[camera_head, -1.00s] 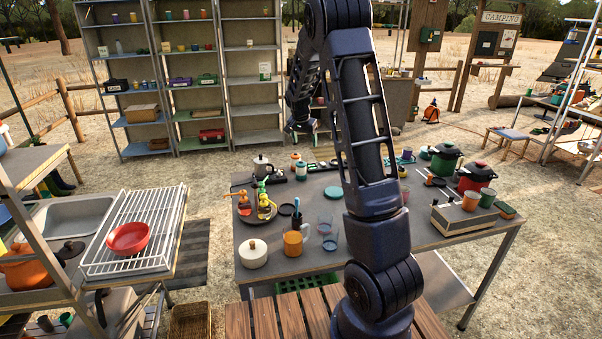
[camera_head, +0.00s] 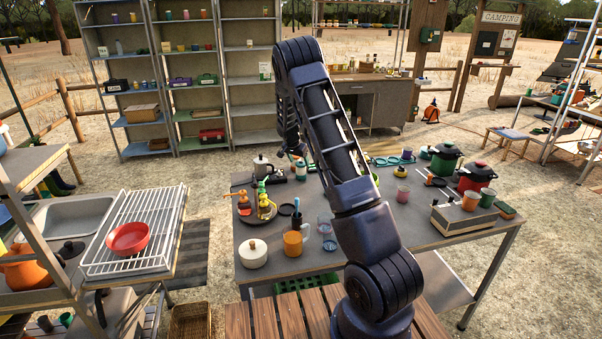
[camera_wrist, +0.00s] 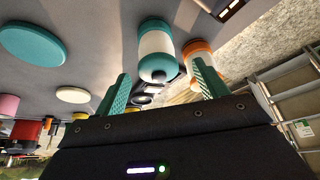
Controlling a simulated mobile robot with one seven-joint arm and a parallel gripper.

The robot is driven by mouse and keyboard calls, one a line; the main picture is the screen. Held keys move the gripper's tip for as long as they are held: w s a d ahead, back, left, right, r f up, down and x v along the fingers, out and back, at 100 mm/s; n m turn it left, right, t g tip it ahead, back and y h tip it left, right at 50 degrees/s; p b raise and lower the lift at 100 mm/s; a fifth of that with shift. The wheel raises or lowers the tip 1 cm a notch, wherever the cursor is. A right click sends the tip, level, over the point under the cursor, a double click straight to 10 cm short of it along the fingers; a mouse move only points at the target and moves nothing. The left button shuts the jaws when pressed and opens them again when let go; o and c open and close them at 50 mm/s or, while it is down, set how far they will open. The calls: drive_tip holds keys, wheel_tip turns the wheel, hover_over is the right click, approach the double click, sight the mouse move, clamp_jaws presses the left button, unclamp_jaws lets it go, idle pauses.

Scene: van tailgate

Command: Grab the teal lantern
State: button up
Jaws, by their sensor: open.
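The teal lantern (camera_wrist: 156,52), with a pale body and teal ends, shows in the wrist view between my fingers' directions and a little beyond their tips. It stands on the table's far side in the head view (camera_head: 301,169), partly covered by my arm. My gripper (camera_wrist: 163,84) is open, with green ridged fingers apart on either side of the lantern's line. Nothing is held. In the head view my gripper (camera_head: 295,152) hangs just above the lantern, its fingers hard to make out.
An orange-ended lantern (camera_wrist: 200,53) stands close behind the teal one, near my right finger in the wrist view. A teal disc (camera_wrist: 33,42) lies to the left. On the table are a kettle (camera_head: 263,166), an orange mug (camera_head: 293,243) and a white pot (camera_head: 253,253).

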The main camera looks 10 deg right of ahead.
sight(302, 168)
drive_tip(key=shift+x, duration=3.2)
drive_tip(key=shift+s, duration=0.15)
drive_tip(key=c, duration=1.1)
